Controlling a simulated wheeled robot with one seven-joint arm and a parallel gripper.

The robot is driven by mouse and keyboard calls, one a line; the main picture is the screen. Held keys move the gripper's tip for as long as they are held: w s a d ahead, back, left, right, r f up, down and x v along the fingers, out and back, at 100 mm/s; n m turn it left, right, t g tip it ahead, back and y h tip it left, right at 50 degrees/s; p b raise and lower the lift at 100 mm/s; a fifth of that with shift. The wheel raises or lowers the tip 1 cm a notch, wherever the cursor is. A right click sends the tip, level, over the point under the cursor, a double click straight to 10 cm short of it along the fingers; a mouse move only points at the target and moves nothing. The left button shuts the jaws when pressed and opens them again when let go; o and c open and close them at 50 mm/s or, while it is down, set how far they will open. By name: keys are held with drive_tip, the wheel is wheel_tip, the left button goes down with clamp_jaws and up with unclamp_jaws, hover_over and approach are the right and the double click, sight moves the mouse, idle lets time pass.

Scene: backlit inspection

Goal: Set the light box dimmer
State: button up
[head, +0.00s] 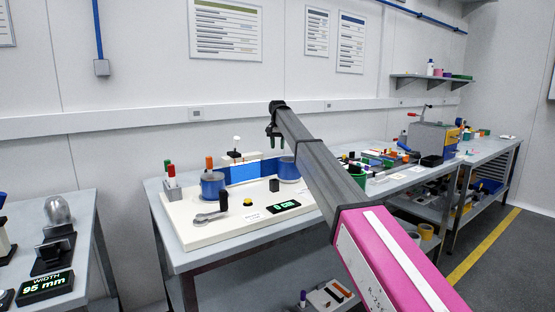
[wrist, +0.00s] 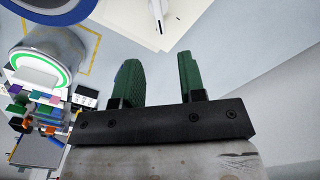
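The light box is a cream board (head: 185,222) on a grey table, with a lit blue panel (head: 243,172) at its back. On the board are a lever (head: 212,216) with a black upright grip, a yellow button (head: 248,202), a black knob (head: 274,185) and a dark display with green digits (head: 284,207). I cannot tell which control is the dimmer. My gripper (head: 273,132) hangs above the back of the board, apart from it. In the wrist view its two green fingers (wrist: 160,68) stand apart with nothing between them.
Blue cylinders (head: 212,186) (head: 289,168) flank the panel. A white-topped piece (head: 237,150) stands behind it. Red and green markers (head: 169,172) stand at the left corner. Another table with a "95 mm" display (head: 45,286) is at left. Cluttered benches (head: 410,172) continue right.

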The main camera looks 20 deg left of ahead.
wheel_tip(320, 180, down, 10)
drive_tip(key=shift+f, duration=0.25)
idle(0.3)
clamp_jaws()
